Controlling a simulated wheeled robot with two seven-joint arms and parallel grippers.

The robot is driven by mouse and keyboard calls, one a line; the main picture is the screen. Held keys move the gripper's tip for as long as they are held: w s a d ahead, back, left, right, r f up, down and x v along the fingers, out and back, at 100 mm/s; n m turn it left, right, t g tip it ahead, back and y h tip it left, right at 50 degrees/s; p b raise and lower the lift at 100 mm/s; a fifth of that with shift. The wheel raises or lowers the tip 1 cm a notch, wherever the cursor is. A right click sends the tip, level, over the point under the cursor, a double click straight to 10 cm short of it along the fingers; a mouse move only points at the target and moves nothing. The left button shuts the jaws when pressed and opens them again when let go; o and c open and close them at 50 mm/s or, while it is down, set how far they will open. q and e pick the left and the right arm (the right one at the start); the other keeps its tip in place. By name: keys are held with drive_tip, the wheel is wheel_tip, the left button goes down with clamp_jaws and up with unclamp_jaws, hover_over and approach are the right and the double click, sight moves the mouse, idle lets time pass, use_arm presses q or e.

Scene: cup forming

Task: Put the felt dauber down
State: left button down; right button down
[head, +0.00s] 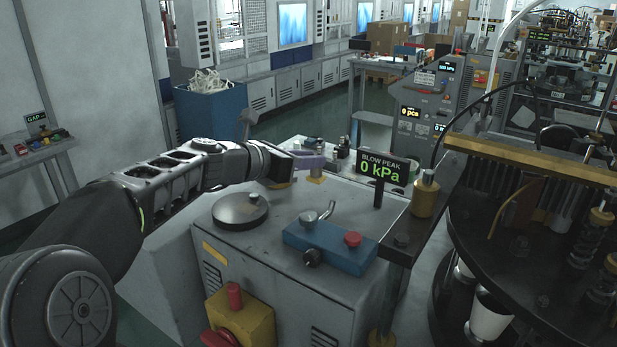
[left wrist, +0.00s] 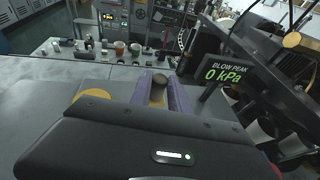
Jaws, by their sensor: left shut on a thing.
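My left gripper (head: 312,166) reaches in from the left over the far part of the grey machine top (head: 270,262). Its purple fingers are shut on the felt dauber. In the left wrist view the dauber (left wrist: 158,92) stands between the two fingers, with a tan body and a dark top. In the head view a small tan part of the dauber (head: 315,179) shows just below the fingers, close to the machine top; I cannot tell whether it touches. My right gripper is not in view.
A blue block with lever and red knob (head: 325,247) and a round black disc (head: 240,209) sit nearer on the top. Several small jars (left wrist: 120,47) stand behind the gripper. A BLOW PEAK display (head: 383,168) and the dark round machine (head: 540,240) are to the right.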

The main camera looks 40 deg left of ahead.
sight(312, 174)
use_arm(q)
drive_tip(key=shift+f+b, duration=0.3)
drive_tip(key=shift+f, duration=1.55)
drive_tip(key=c, duration=1.2)
unclamp_jaws()
drive_tip(key=shift+f, duration=0.1)
drive_tip(key=shift+c, duration=0.2)
drive_tip(key=shift+r, duration=0.2)
drive_tip(key=shift+s+a, duration=0.1)
drive_tip(key=shift+s, duration=0.25)
drive_tip(key=b+v, duration=0.1)
drive_tip(key=v, duration=1)
drive_tip(key=shift+s+r, duration=0.1)
drive_tip(key=shift+s, duration=0.05)
